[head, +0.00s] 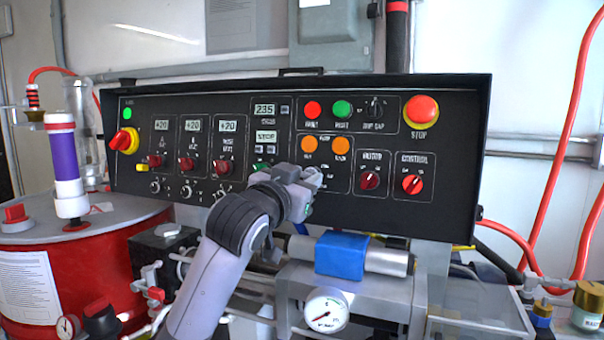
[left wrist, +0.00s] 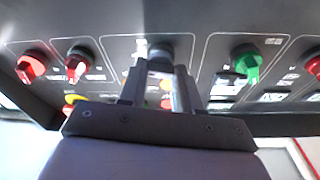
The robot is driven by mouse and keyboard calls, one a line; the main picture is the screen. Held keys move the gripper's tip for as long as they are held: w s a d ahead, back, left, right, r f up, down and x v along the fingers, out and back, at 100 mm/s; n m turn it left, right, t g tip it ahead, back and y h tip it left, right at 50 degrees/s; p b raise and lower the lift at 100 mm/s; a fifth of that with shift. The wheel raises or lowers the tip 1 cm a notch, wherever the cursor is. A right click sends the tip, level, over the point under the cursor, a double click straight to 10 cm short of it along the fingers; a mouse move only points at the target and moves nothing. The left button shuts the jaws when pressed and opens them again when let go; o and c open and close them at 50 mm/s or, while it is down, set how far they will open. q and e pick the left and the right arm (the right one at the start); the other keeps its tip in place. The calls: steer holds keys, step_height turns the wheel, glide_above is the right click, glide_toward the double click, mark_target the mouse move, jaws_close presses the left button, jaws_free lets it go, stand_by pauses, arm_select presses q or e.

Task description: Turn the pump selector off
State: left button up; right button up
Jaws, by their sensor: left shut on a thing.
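My left gripper (head: 310,181) is at the black control panel (head: 430,225), below the orange buttons, and covers the spot it touches in the head view. In the left wrist view its two fingers (left wrist: 160,92) are shut on a dark knob (left wrist: 161,50), one finger on each side. This knob sits between the green knob (left wrist: 247,62) and two red knobs. I take it for the pump selector; its label and pointer are hidden, so its setting cannot be told. My right gripper is not in view.
Beside the left gripper are a red knob (head: 370,180) and another red knob (head: 412,184). Orange buttons (head: 309,144) sit just above. A blue-banded cylinder (head: 341,255) and a pressure gauge (head: 327,310) stand below. A red drum (head: 95,270) is at left.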

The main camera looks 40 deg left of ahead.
arm_select(q)
steer(key=shift+n+y+p, duration=0.5)
steer(key=shift+n, duration=1)
steer(key=shift+d, duration=0.1)
steer(key=o, duration=1.1)
steer(key=shift+c, duration=0.2)
steer(key=shift+s, duration=0.1)
steer(key=v, duration=0.7)
